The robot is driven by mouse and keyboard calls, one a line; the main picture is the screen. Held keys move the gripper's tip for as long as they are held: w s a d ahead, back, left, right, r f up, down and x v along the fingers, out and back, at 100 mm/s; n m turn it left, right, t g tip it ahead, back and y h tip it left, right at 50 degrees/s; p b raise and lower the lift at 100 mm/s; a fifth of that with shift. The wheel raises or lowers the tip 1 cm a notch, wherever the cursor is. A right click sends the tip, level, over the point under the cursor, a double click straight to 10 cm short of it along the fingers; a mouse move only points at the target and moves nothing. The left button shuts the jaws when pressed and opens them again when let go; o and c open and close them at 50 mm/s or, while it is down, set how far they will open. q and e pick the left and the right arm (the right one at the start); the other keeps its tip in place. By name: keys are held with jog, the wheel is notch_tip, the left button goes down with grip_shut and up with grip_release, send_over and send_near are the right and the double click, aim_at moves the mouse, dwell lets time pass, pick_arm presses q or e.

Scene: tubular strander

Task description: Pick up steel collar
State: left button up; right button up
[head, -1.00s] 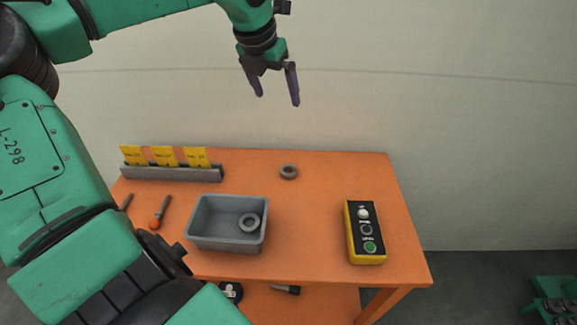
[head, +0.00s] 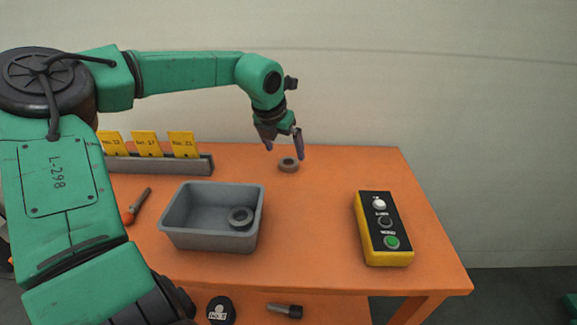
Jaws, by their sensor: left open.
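A small grey ring-shaped steel collar (head: 289,165) lies flat on the orange table near its back edge. A second, similar grey collar (head: 241,217) lies inside the grey bin, at its right end. My left gripper (head: 284,151) points down at the loose collar on the table, its two dark fingers apart and empty. The fingertips look just above or behind the collar; I cannot tell the exact gap. My right gripper does not show.
The grey bin (head: 192,240) stands on the orange table (head: 310,235) at front left. A yellow and black button box (head: 384,229) is at the right. A rack with yellow cards (head: 160,163) stands at the back left. An orange-handled tool (head: 136,208) lies left of the bin.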

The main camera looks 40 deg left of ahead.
aim_at(287, 159)
pick_arm(q)
jog(key=x, duration=0.5)
jog(key=shift+w+a+f, duration=0.15)
jog(key=shift+a+f, duration=0.05)
jog(key=shift+f, duration=0.15)
jog(key=shift+r, duration=0.1)
jog(key=c, duration=0.7)
grip_shut()
